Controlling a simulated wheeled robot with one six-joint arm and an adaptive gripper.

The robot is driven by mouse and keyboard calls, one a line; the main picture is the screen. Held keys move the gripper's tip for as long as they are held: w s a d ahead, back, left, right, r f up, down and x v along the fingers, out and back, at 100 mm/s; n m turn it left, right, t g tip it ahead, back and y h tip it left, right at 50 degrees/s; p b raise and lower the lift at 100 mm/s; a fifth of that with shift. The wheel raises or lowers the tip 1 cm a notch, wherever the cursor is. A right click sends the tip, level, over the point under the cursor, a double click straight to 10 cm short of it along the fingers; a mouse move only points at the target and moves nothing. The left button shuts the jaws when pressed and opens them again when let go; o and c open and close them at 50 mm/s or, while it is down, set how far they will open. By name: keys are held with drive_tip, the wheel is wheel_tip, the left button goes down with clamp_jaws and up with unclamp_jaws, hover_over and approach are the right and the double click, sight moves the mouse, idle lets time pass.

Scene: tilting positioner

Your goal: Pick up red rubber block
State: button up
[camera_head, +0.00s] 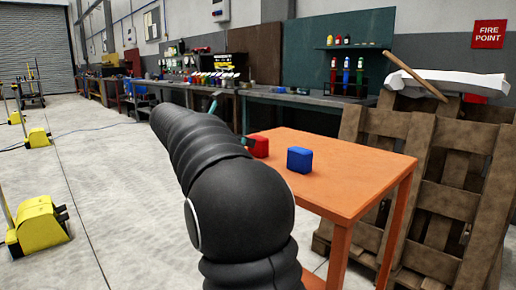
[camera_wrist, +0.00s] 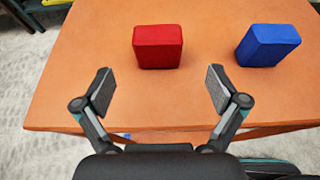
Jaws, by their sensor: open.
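The red rubber block (camera_wrist: 158,46) lies on the orange table (camera_wrist: 85,45), left of a blue block. In the head view the red block (camera_head: 260,147) is partly hidden behind my arm. My gripper (camera_wrist: 160,92) is open in the wrist view, with its two fingers spread wide and nothing between them. The red block is beyond the fingertips, roughly centred between them in the picture, and not touched. In the head view my black arm covers most of the gripper.
A blue block (camera_wrist: 268,45) lies on the table right of the red one; it also shows in the head view (camera_head: 299,160). Wooden pallets (camera_head: 435,170) stand right of the table. A workbench (camera_head: 300,97) runs behind.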

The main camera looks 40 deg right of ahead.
sight(258, 145)
drive_tip(key=shift+x, duration=4.25)
drive_tip(key=shift+w+a, duration=0.1)
drive_tip(key=shift+w, duration=0.05)
drive_tip(key=c, duration=1.3)
